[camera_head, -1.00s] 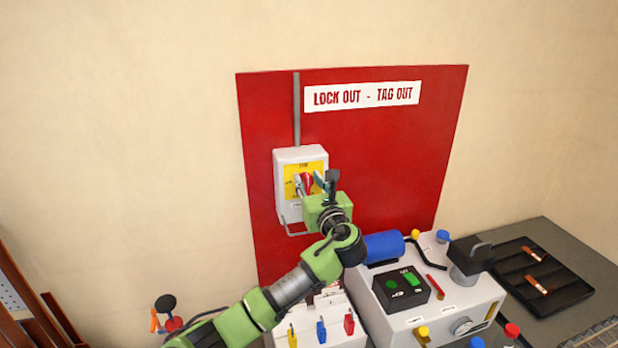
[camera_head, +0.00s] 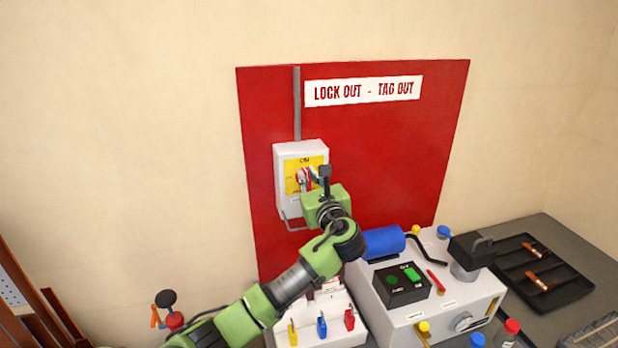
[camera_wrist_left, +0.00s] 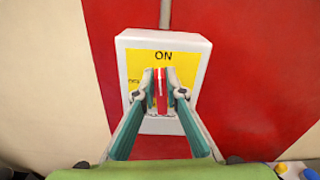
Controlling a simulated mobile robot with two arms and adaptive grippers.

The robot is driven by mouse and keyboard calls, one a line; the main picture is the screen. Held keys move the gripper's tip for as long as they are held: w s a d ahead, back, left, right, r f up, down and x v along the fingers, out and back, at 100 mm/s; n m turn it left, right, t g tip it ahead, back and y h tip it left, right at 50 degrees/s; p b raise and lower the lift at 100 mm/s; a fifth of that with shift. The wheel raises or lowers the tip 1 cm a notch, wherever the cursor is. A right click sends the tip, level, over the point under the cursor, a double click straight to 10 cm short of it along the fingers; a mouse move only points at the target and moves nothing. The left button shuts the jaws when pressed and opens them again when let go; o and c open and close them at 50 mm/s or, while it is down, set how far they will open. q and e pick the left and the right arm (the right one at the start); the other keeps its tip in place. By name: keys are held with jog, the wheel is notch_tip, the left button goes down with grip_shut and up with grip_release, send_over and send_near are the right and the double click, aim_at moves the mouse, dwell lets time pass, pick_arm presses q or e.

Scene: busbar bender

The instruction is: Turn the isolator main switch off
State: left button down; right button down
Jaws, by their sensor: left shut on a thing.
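The isolator main switch is a grey-white box (camera_head: 287,205) with a yellow plate, mounted on a red board. Its red handle (camera_wrist_left: 161,90) stands upright in the left wrist view, with its white mark pointing at the word ON. My left gripper (camera_wrist_left: 160,93) is shut on the handle, one teal finger on each side. In the head view, my left gripper (camera_head: 308,178) is in front of the box and partly hides the handle. The lower part of the yellow plate is hidden by the fingers. My right gripper is not in view.
The red board (camera_head: 400,150) carries a "LOCK OUT - TAG OUT" sign (camera_head: 363,90). Below right stands a grey machine (camera_head: 440,310) with a blue cylinder (camera_head: 383,243) and green buttons. A white holder with coloured padlocks (camera_head: 321,326) is below my arm. A black tray (camera_head: 570,290) lies at right.

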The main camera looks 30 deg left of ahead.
aim_at(296, 178)
pick_arm(q)
jog(key=n+b, duration=0.2)
jog(key=n, duration=0.2)
jog(key=s+f+n+b, duration=0.1)
jog(key=n+b, duration=0.1)
jog(key=n, duration=0.1)
jog(key=a+f+n+b, duration=0.1)
jog(key=n+b, duration=0.2)
jog(key=n, duration=0.1)
jog(key=shift+s+a+n, duration=0.1)
jog(key=shift+s+n, duration=0.15)
jog(key=shift+n, duration=0.05)
jog(key=shift+a+f+n+b, duration=0.1)
jog(key=shift+f+n+b, duration=0.1)
jog(key=shift+n+b, duration=0.85)
jog(key=shift+f+n+b, duration=0.2)
jog(key=shift+n+b, duration=0.55)
jog(key=shift+n, duration=0.5)
jog(key=c, duration=2.1)
grip_release()
jog(key=shift+s, duration=0.1)
jog(key=shift+r, duration=0.1)
